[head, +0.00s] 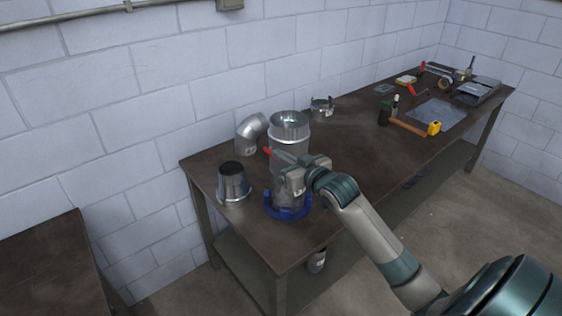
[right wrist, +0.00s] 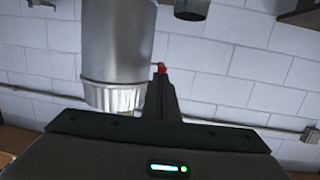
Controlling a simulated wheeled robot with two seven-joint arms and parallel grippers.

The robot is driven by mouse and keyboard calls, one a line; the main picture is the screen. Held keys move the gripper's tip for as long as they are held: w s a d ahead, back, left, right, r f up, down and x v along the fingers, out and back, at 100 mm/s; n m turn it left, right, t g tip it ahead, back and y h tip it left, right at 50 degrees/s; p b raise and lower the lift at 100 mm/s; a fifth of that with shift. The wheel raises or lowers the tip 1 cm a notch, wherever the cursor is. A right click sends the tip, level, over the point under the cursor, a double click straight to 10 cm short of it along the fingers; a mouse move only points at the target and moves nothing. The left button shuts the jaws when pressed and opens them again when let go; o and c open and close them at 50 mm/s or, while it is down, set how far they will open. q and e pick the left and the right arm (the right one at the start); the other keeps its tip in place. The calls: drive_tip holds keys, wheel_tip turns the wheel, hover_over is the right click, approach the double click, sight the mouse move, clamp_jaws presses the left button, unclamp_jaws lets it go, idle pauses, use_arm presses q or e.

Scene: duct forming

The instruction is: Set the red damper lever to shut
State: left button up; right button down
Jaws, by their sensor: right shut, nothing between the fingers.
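The upright metal duct (head: 288,133) stands near the front left of the workbench. The red damper lever (head: 267,150) shows as a small red tip at the duct's left side. In the right wrist view the red lever tip (right wrist: 160,67) shows just beyond my fingertips, beside the duct (right wrist: 118,45); most of the lever is hidden. My right gripper (head: 281,157) is in front of the duct, close to the lever. It is shut and empty in the right wrist view (right wrist: 161,78). I cannot tell whether it touches the lever. My left gripper is not in view.
A blue ring (head: 287,212) lies below the duct. A tapered metal collar (head: 233,184) and an elbow (head: 249,134) stand left of it, a clamp ring (head: 321,107) behind. Tools, including a hammer (head: 408,127) and tape measure (head: 434,128), lie farther right on the workbench (head: 350,150).

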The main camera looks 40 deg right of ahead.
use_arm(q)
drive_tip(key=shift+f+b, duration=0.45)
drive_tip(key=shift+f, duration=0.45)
use_arm(e)
drive_tip(key=shift+s+f+t, duration=0.15)
drive_tip(key=shift+f+t, duration=0.15)
drive_tip(key=shift+f, duration=0.1)
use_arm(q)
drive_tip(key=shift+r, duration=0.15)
use_arm(e)
drive_tip(key=shift+r, duration=0.1)
use_arm(q)
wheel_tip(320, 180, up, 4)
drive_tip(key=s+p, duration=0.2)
drive_tip(key=p, duration=0.2)
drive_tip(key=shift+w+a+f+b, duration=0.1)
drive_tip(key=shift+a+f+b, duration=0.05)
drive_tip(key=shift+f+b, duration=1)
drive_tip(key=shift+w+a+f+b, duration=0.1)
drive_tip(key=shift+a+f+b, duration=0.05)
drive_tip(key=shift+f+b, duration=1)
use_arm(e)
drive_tip(key=s+r, duration=0.6)
drive_tip(key=s, duration=0.3)
drive_tip(key=shift+s+r, duration=0.3)
drive_tip(key=shift+s, duration=0.05)
drive_tip(key=shift+a, duration=0.1)
drive_tip(key=shift+f, duration=0.1)
